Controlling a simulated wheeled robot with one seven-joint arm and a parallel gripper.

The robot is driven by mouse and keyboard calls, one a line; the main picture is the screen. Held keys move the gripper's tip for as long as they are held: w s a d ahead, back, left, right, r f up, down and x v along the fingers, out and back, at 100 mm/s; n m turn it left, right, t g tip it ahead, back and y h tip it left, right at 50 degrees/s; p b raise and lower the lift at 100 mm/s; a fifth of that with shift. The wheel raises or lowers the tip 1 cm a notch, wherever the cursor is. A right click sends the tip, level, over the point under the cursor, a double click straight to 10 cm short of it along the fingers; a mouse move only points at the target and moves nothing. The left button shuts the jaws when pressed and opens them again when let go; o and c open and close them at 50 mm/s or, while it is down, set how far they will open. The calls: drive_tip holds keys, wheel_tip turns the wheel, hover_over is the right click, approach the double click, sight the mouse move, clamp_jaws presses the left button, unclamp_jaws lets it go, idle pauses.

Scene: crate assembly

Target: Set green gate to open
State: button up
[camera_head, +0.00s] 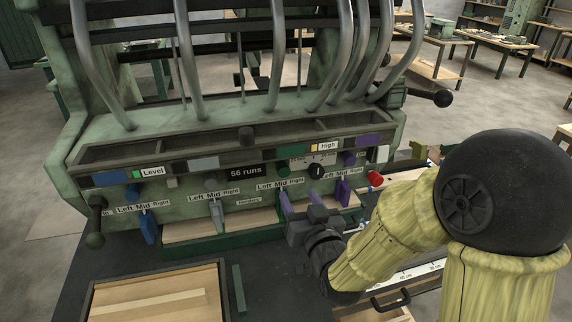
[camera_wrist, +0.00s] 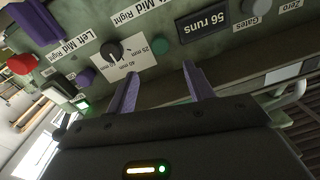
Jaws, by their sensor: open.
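A small green knob (camera_head: 283,170) sits on the front panel of the pale green machine, above a "Left Mid Right" label (camera_head: 280,184). It also shows in the wrist view (camera_wrist: 160,43), ahead of the gap between my fingers. I cannot make out a green gate lever; my gripper may hide it. My gripper (camera_head: 299,194) is in front of the panel, below that label, with its two purple fingers (camera_wrist: 160,70) apart and nothing visible between them. A blue lever (camera_head: 148,227), a grey lever (camera_head: 217,215) and a purple lever (camera_head: 342,191) hang from the panel.
A "56 runs" display (camera_head: 245,171) and a black dial (camera_head: 316,171) flank the green knob. A red knob (camera_head: 375,178) is at the panel's right.

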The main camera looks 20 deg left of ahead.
sight(285, 172)
drive_tip(key=shift+w+a+r+p, duration=0.25)
drive_tip(key=shift+w+p, duration=0.1)
drive_tip(key=shift+p, duration=0.9)
drive_tip(key=p, duration=0.3)
drive_tip(key=shift+w+a+f, duration=0.15)
drive_tip(key=shift+w+a, duration=0.05)
drive_tip(key=p+x, duration=0.1)
drive_tip(key=x, duration=0.3)
drive_tip(key=p+x, duration=0.2)
drive_tip(key=x, duration=0.2)
drive_tip(key=shift+w+a+f, duration=0.2)
drive_tip(key=shift+w+a, duration=0.05)
drive_tip(key=shift+w, duration=0.05)
